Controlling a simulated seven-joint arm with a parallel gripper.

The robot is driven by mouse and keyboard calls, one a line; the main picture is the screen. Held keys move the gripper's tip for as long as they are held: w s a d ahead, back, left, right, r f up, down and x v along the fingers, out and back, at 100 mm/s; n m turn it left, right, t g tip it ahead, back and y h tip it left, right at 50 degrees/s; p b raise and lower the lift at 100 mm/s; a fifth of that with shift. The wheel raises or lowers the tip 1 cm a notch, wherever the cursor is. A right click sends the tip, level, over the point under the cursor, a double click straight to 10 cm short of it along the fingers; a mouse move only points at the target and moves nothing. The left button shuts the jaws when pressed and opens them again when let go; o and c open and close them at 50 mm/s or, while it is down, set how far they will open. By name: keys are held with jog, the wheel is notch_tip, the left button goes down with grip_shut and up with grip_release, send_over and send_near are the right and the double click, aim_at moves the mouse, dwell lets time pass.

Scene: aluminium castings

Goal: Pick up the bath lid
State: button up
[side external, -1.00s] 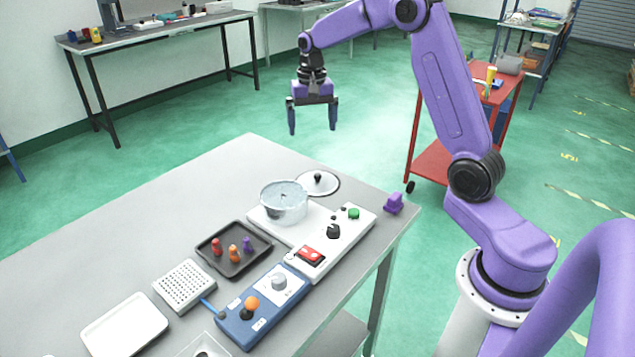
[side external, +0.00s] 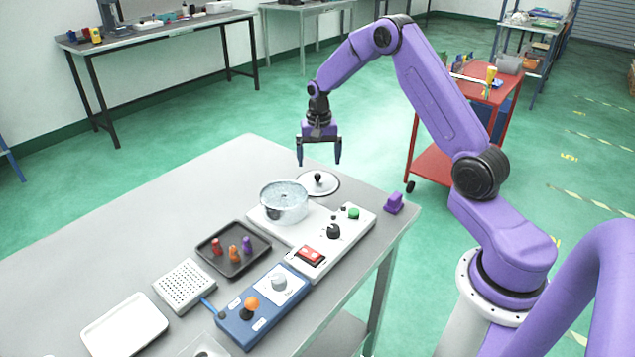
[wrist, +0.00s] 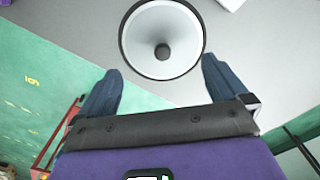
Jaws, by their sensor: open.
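The bath lid (side external: 328,187) is a round pale disc with a dark rim and a black knob (side external: 317,177) in its middle. It lies flat on the grey table behind the metal bath (side external: 284,203). In the wrist view the lid (wrist: 140,45) is at the top centre, its knob (wrist: 162,52) seen from above. My gripper (side external: 319,163) is open and empty, above the lid and apart from it. In the wrist view the two blue fingertips (wrist: 160,72) stand wide apart, one on each side, below the knob in the picture.
The bath stands on a white control unit (side external: 345,237) in front of the lid. A purple block (side external: 394,203) is at the table's right edge. A dark tray (side external: 214,258) holds small coloured pegs. The table left of the lid is clear.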

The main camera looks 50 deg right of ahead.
aim_at(318, 175)
jog(key=shift+a+f, duration=0.2)
jog(key=shift+f, duration=2.7)
jog(key=shift+f, duration=0.1)
grip_shut()
